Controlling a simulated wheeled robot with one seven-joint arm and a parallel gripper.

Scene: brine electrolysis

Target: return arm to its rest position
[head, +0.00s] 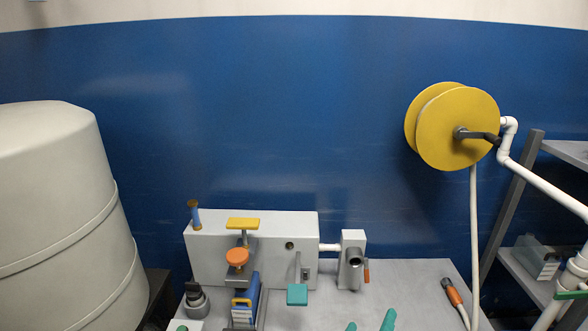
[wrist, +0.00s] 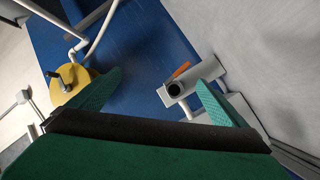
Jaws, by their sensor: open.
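My gripper (head: 371,322) shows only as two teal fingertips at the bottom edge of the head view, over the grey table. In the wrist view its two teal fingers (wrist: 160,78) are spread apart with nothing between them. The gripper is open and empty. The rest of my arm is hidden in the head view, below the picture's edge.
A grey table (head: 415,278) carries a white apparatus (head: 215,262) and a white post (head: 352,242) with a dark port and orange lever. A yellow hose reel (head: 458,128) hangs above right. A large pale tank (head: 60,215) stands left, a rack (head: 508,215) right.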

